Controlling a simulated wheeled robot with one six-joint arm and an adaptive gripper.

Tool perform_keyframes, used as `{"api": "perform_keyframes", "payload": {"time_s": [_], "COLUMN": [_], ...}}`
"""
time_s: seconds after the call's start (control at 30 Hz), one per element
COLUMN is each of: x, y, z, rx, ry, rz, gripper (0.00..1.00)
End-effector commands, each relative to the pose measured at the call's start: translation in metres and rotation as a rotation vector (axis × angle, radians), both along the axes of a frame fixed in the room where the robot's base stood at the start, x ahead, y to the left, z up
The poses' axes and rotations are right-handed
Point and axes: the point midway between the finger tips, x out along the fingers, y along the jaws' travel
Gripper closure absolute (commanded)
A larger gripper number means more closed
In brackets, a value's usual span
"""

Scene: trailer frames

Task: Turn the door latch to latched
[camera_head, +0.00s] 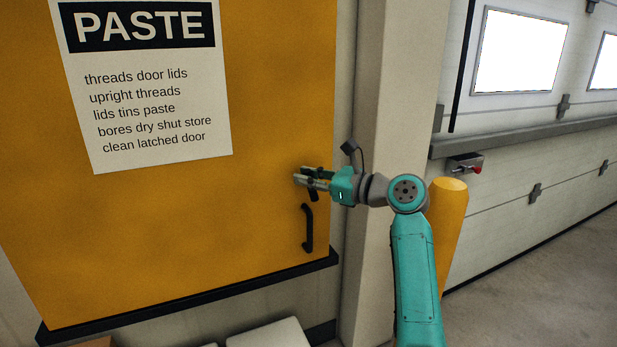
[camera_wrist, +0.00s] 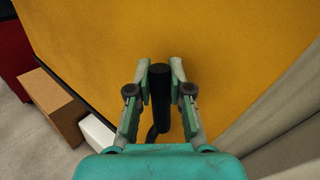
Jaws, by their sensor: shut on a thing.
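The yellow door (camera_head: 180,220) faces me and carries a PASTE sign. My gripper (camera_head: 302,177) reaches in from the right to the door's right edge. It is shut on the black door latch (camera_wrist: 160,100), which shows as a dark bar between the two fingers in the wrist view. In the head view the fingers hide most of the latch, and I cannot tell its exact angle. A black pull handle (camera_head: 307,228) is fixed upright on the door just below my gripper.
A black ledge (camera_head: 200,295) runs under the door. A cream pillar (camera_head: 378,100) and a yellow bollard (camera_head: 447,215) stand to the right. Pale boxes (camera_head: 270,335) sit low in front. A brown box (camera_wrist: 52,105) shows in the wrist view.

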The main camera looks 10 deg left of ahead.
Motion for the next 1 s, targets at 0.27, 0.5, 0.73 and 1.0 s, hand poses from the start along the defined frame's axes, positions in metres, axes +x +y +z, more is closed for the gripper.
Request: {"api": "perform_keyframes", "payload": {"time_s": [0.27,0.5,0.73,1.0], "x": [-0.003,-0.006,-0.008,-0.009], "y": [0.004,0.008,0.011,0.014], "z": [-0.001,-0.004,-0.008,-0.014], "rx": [-0.174,-0.364,-0.546,-0.754], "ry": [-0.119,-0.246,-0.368,-0.511], "rz": [0.001,0.000,0.001,0.001], "gripper": [1.00,1.00,1.00,1.00]}}
